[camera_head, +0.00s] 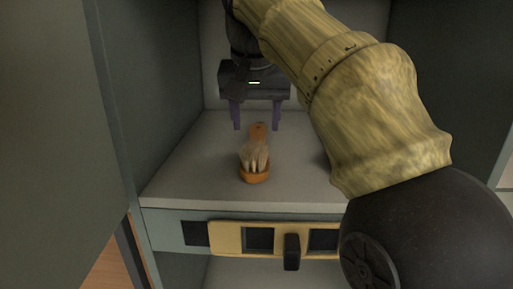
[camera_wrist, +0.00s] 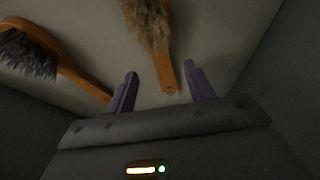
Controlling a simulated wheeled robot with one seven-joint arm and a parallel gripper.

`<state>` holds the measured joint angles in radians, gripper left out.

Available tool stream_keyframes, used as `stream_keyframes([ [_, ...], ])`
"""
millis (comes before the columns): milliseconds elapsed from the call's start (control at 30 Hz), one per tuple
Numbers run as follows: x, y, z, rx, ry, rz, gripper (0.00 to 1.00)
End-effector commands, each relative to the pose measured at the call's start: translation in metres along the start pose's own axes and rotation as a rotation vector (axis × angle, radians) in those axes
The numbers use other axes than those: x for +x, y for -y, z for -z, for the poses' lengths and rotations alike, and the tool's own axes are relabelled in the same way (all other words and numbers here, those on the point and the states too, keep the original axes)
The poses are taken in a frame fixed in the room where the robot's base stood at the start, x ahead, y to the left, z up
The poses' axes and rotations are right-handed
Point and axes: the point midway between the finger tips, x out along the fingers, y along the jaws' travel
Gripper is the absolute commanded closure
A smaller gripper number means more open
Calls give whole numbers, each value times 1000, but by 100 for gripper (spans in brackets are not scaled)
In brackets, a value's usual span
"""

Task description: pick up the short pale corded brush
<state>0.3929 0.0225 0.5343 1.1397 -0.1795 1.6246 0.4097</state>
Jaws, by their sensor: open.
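A brush (camera_head: 255,155) with an orange handle and pale bristles lies on a grey shelf (camera_head: 190,178), bristles toward the front edge. It also shows in the wrist view (camera_wrist: 160,50), its handle end reaching between my fingers. My gripper (camera_head: 256,117) has two purple fingers, spread apart, at the handle's far end in the head view. In the wrist view my gripper (camera_wrist: 162,86) is open with nothing clamped. Whether the fingers are level with the handle or above it I cannot tell. Cord on the brush cannot be made out.
A second brush (camera_wrist: 45,62) with dark grey bristles and an orange handle lies left in the wrist view; my arm may hide it in the head view. Cabinet walls (camera_head: 150,80) enclose the shelf. A yellow panel with a dark handle (camera_head: 292,251) is below its front edge.

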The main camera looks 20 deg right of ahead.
Motion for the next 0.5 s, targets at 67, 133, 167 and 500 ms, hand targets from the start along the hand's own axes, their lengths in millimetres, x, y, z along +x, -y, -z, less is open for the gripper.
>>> stream_keyframes([
  [67, 6, 0, -1, 0, 1, -1, 47],
  [133, 8, 0, 0, 0, -1, 0, 47],
  [167, 8, 0, 0, 0, -1, 0, 47],
  [500, 11, 0, -1, 1, 2, -1, 47],
])
